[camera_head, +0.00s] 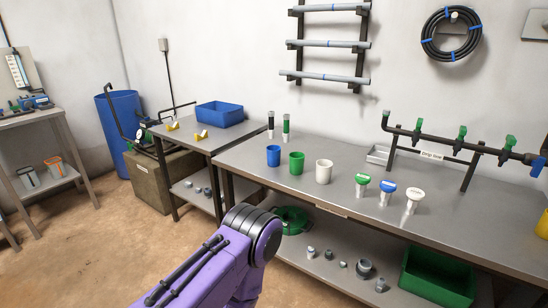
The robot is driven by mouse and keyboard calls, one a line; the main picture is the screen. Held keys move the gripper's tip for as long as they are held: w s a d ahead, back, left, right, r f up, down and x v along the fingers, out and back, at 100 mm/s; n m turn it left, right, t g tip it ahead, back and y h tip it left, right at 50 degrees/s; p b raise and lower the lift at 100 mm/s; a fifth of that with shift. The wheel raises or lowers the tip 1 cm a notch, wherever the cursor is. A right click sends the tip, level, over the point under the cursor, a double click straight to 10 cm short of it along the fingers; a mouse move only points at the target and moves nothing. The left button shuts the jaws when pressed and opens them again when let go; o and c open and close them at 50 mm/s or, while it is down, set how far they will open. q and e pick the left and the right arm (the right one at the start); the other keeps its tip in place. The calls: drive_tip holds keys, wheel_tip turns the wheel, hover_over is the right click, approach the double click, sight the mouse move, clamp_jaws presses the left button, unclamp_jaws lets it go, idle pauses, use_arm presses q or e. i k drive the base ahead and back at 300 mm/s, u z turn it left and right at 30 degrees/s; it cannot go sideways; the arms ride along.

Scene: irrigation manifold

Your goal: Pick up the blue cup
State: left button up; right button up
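The blue cup (273,155) stands upright on the left part of the metal workbench (350,205), near its left end. A green cup (296,163) and a white cup (323,171) stand in a row to its right, apart from each other. A purple arm link of mine with a black ringed joint comes in from the bottom, in front of the bench. I cannot tell which arm it is. Neither of my grippers shows in this view, so nothing is seen holding the blue cup.
Green, blue and white capped fittings (387,193) stand to the right. A drip line manifold (450,145) runs along the back. A side table (185,140) at left holds a blue bin (220,113). The bench front is clear.

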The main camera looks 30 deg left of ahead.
sight(273, 152)
drive_tip(key=z, duration=0.15)
drive_tip(key=i, duration=0.95)
drive_tip(key=u, duration=0.55)
